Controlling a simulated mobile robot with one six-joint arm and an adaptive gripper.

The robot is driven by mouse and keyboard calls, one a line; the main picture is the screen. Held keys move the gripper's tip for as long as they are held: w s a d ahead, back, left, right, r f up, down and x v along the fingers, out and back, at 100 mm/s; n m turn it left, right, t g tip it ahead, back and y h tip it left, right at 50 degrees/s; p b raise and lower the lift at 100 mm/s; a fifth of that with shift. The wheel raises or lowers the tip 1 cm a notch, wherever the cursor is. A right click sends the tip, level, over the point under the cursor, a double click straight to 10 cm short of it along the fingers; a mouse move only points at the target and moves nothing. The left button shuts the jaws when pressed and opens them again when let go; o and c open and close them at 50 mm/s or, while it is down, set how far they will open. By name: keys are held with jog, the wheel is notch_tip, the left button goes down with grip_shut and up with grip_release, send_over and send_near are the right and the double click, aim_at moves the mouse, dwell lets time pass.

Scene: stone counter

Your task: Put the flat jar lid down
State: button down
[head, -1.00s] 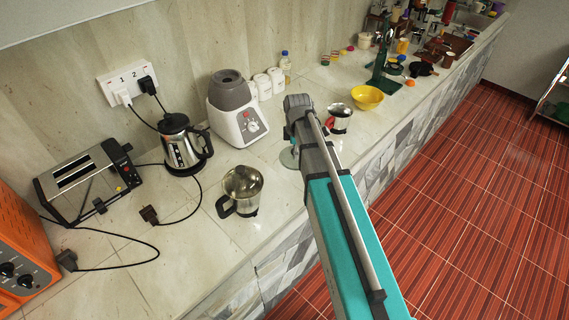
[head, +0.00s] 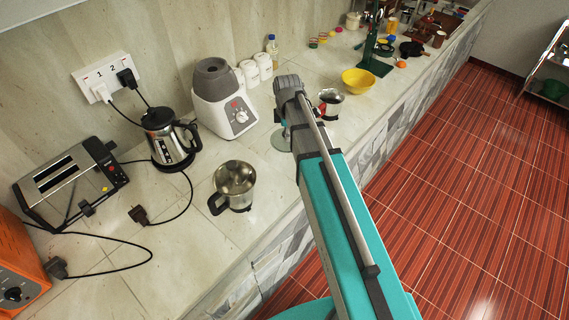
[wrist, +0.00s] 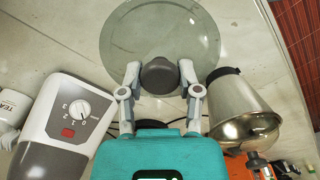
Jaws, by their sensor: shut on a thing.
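The flat jar lid is a round, see-through glass disc (wrist: 160,32) with a dark grey knob. In the wrist view, my gripper (wrist: 160,76) is shut on that knob, one finger on each side. In the head view, the lid's edge (head: 281,139) shows just right of the blender base, low over the counter (head: 125,175). I cannot tell whether the disc touches the counter.
The white and grey blender base (head: 222,108) stands left of the lid. A steel mug (head: 235,184) stands nearer the front edge. A red-and-steel pot (head: 330,102) and yellow bowl (head: 358,82) are beyond my arm. A kettle (head: 168,138) and toaster (head: 70,182) are left.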

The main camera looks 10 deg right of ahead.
jog(key=s+d, duration=0.5)
jog(key=s, duration=0.6)
jog(key=shift+s, duration=0.3)
jog(key=w+a+f+b, duration=0.1)
jog(key=w, duration=0.1)
jog(key=w+a+f+b, duration=0.1)
jog(key=w, duration=0.2)
jog(key=w+a+f+b, duration=0.1)
jog(key=w+f+b, duration=0.1)
jog(key=w, duration=0.1)
jog(key=shift+w+a, duration=0.15)
jog(key=w+f+b, duration=0.1)
jog(key=f+b, duration=0.1)
jog(key=w+a+f+b, duration=0.1)
jog(key=w+f+b, duration=0.1)
jog(key=shift+a, duration=0.2)
jog(key=shift+w+a+f+b, duration=0.2)
jog(key=shift+w+f+b, duration=0.25)
jog(key=shift+b, duration=0.05)
jog(key=shift+w+a+f+b, duration=0.15)
jog(key=shift+w+f+b, duration=0.15)
jog(key=shift+f+b, duration=1.7)
